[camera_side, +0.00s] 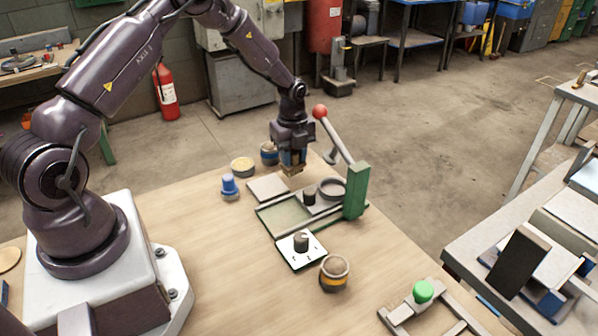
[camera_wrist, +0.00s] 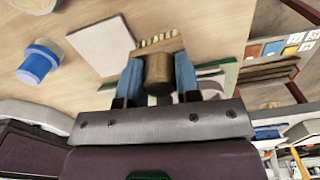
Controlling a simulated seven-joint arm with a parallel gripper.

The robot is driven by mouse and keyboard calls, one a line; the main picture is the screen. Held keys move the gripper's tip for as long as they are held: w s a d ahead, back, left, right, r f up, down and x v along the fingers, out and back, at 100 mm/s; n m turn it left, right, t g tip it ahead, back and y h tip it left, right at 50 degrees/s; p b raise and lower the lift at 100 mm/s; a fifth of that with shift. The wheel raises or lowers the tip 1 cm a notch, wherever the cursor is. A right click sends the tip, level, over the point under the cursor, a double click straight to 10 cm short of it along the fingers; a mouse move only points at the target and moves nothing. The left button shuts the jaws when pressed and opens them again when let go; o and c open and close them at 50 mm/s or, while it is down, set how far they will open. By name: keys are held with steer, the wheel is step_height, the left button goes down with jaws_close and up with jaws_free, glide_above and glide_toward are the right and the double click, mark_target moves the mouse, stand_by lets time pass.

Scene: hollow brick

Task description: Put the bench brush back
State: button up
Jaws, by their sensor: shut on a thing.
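My gripper (camera_side: 292,159) hangs above the far part of the wooden table, its blue-padded fingers shut on the bench brush. The brush (camera_side: 292,171) is a small brown block low between the fingers in the side view. In the wrist view the brush (camera_wrist: 158,73) shows a round brown handle between the two blue fingers and a row of pale bristles at its far edge. A pale square plate (camera_side: 268,187) lies on the table just below and left of the brush. The gap between brush and table is hard to judge.
A green press (camera_side: 356,190) with a red-balled lever (camera_side: 320,112) stands right of my gripper, with a ring (camera_side: 332,188) beside it. A blue knob (camera_side: 229,185), two round pots (camera_side: 243,167) (camera_side: 269,153) and another pot (camera_side: 334,272) stand around.

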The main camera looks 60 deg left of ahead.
steer(key=w+m, duration=0.1)
steer(key=w+a+m, duration=0.1)
steer(key=w+m, duration=0.1)
steer(key=shift+w+a+r+m, duration=0.1)
steer(key=shift+a+r+m, duration=0.2)
steer(key=shift+m, duration=0.1)
steer(key=shift+a+r+m, duration=0.1)
steer(key=shift+r+m, duration=0.05)
steer(key=shift+m, duration=0.55)
steer(key=shift+f, duration=1.5)
steer(key=shift+f, duration=0.15)
steer(key=o, duration=0.9)
